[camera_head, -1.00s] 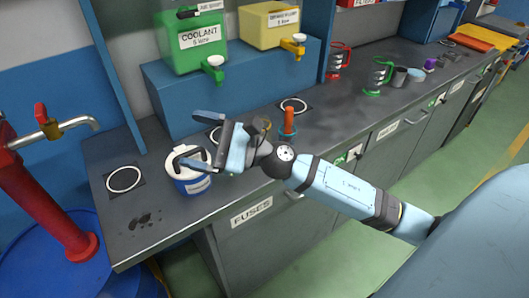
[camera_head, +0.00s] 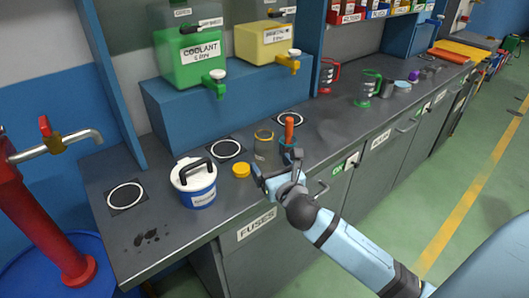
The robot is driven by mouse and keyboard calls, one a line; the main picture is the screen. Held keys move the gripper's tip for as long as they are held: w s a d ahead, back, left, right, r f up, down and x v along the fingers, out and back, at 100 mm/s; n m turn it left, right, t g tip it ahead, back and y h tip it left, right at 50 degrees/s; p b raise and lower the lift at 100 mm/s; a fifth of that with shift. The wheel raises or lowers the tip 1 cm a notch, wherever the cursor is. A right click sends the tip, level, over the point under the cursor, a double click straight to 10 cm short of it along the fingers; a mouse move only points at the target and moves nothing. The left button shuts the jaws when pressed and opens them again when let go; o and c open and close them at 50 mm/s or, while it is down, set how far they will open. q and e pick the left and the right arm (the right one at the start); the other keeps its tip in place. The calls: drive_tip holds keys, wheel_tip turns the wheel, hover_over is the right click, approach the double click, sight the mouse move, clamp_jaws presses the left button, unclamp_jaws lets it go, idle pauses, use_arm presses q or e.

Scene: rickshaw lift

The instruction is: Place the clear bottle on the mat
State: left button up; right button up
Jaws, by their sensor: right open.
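A small see-through jar with a yellowish rim (camera_head: 263,147), the only thing here like a clear bottle, stands upright on the grey worktop. Dark square mats with white rings lie on the worktop: one at the left (camera_head: 125,196), one in the middle (camera_head: 226,150) and one behind the jar (camera_head: 289,119). The left and middle mats look bare. My right gripper (camera_head: 274,178) is open and empty, low at the worktop's front edge, just in front of the jar and apart from it. My left gripper is out of view.
A white-lidded blue tub (camera_head: 195,183) and a yellow cap (camera_head: 241,170) stand left of my gripper. An orange-handled tool (camera_head: 289,131) stands upright close behind it. Green (camera_head: 192,62) and yellow (camera_head: 263,42) dispensers sit on a blue shelf.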

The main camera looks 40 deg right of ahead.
sight(269, 158)
drive_tip(key=shift+w+d+f, duration=0.1)
drive_tip(key=shift+w+d, duration=0.2)
drive_tip(key=shift+w, duration=0.7)
drive_tip(key=shift+w+d+f, duration=0.1)
drive_tip(key=shift+w+d, duration=0.2)
drive_tip(key=shift+w, duration=0.75)
drive_tip(key=shift+w+d+f, duration=0.1)
drive_tip(key=shift+w+d, duration=0.2)
drive_tip(key=shift+w, duration=0.7)
drive_tip(key=shift+r, duration=0.1)
drive_tip(key=shift+c, duration=0.2)
drive_tip(key=c, duration=1)
drive_tip(key=shift+c, duration=0.2)
